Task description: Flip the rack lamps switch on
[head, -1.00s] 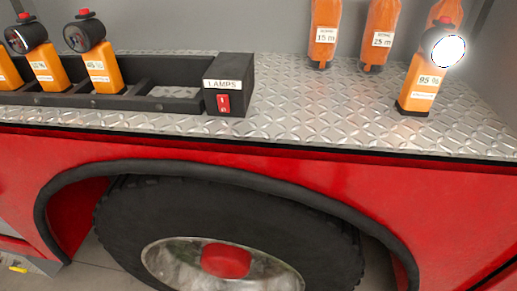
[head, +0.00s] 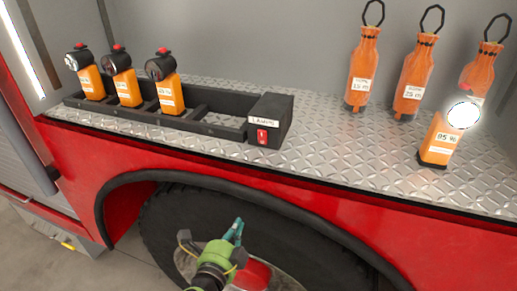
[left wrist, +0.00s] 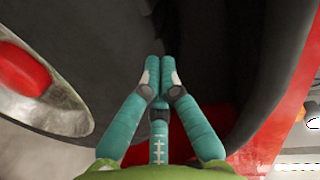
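The rack lamps switch (head: 262,136) is a small red rocker on the front of a black box (head: 280,118) with a white "LAMPS" label (head: 263,121). The box stands at the right end of the black lamp rack (head: 215,122). The rocker's position is too small to tell. My left gripper (head: 239,229) is below the box, in front of the wheel, touching nothing I can see. In the left wrist view its teal fingers (left wrist: 159,68) meet at the tips, with nothing between them. My right gripper is not in view.
Several orange lamps stand in the rack, one here (head: 129,88). A lit orange lamp (head: 438,140) stands on the diamond-plate shelf (head: 340,140) at right. The wheel (head: 165,215) and red fender (head: 75,150) lie below the shelf edge.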

